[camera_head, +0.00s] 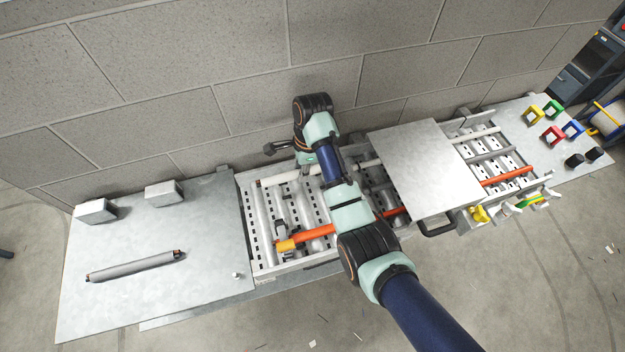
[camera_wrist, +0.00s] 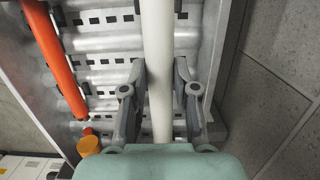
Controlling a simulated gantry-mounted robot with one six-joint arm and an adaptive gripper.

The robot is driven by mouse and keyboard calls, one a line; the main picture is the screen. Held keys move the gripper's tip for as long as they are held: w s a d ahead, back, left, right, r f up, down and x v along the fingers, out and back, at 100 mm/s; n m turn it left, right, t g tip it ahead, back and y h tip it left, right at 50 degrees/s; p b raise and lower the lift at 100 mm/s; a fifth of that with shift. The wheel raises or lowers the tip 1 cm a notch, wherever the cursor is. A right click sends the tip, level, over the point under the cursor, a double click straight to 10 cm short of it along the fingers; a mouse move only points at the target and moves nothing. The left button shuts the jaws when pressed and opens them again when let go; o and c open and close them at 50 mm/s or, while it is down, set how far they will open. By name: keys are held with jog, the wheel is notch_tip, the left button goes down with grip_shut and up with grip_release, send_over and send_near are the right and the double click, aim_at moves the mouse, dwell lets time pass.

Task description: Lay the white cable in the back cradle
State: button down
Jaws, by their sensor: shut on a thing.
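The white cable (camera_head: 280,178) runs along the back side of the open tray (camera_head: 262,262) in the head view. My gripper (camera_wrist: 158,75) is shut on the white cable, which passes lengthwise between its two fingers in the wrist view (camera_wrist: 157,35). In the head view my arm hides the fingers and part of the cable. The cable passes to the right toward the cover plate (camera_head: 415,160). Whether it rests in a back cradle or hangs just above it, I cannot tell.
An orange cable (camera_head: 320,232) with a yellow-orange end lies along the tray's front. Coloured clamps (camera_head: 553,135) stand at the far right. The wall (camera_wrist: 285,80) is close behind.

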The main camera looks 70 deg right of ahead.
aim_at(301, 186)
jog(key=shift+f, duration=3.1)
jog(key=shift+f, duration=0.15)
jog(key=c, duration=0.9)
grip_release()
jog(key=r, duration=0.4)
jog(key=s+r+p, duration=0.1)
jog(key=r, duration=0.3)
jog(key=d+r+p, duration=0.1)
jog(key=r, duration=0.3)
jog(key=shift+s+r, duration=0.15)
jog(key=shift+s, duration=0.15)
